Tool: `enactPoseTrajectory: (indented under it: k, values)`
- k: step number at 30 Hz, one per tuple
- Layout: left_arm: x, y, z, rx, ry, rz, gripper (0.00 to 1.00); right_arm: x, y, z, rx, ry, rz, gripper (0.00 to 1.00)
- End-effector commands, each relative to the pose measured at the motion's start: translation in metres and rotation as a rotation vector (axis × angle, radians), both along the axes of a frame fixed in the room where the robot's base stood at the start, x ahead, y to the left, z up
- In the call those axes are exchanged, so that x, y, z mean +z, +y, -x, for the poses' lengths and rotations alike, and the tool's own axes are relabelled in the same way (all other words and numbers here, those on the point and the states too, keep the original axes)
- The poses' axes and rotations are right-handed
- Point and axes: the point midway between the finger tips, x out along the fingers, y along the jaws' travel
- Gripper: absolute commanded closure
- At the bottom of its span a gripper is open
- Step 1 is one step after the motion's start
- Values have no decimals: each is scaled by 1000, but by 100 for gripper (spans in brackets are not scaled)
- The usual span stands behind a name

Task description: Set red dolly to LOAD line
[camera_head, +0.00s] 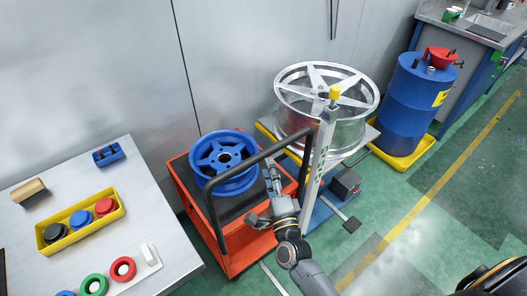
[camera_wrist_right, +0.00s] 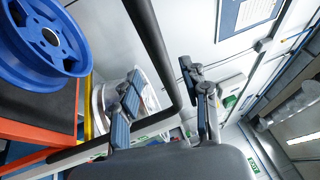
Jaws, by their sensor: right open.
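The red dolly (camera_head: 225,240) stands against the wall beside the workbench, a blue wheel (camera_head: 223,158) lying on its dark top. Its black handle (camera_head: 245,163) rises on the near side. My right gripper (camera_head: 262,197) is open and empty by the handle. In the right wrist view the handle bar (camera_wrist_right: 153,50) passes between the open fingers (camera_wrist_right: 160,72) in the picture; I cannot tell whether they touch it. The blue wheel (camera_wrist_right: 45,40) shows there at left. A pale floor strip (camera_head: 272,278) lies beside the dolly, but no LOAD label is readable. My left gripper is not in view.
A large silver wheel (camera_head: 326,103) on a stand with a pale post (camera_head: 320,155) is close right of the dolly. A blue drum (camera_head: 413,100) stands in a yellow tray (camera_head: 407,155). The workbench (camera_head: 95,168) holds colored parts. Green floor (camera_head: 420,220) at right is free.

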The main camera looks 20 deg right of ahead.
Motion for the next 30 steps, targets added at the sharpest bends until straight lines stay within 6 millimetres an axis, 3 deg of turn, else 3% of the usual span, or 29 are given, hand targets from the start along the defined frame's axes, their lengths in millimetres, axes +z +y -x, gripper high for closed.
enactPoseTrajectory:
  k: [3, 9, 21, 23, 28, 30]
  values:
    - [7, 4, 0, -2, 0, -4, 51, 7, -1, -25, 0, -1, 0, 54]
    - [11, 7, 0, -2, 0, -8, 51, 10, -2, -50, 1, 0, 0, 54]
    - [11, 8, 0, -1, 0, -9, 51, 10, -3, -58, 1, 1, 0, 54]
    - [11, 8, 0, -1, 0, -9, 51, 10, -3, -58, 1, 1, 0, 62]
    - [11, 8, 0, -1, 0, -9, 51, 10, -3, -58, 1, 1, 1, 97]
    - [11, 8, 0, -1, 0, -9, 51, 10, -3, -58, 1, 2, 1, 100]
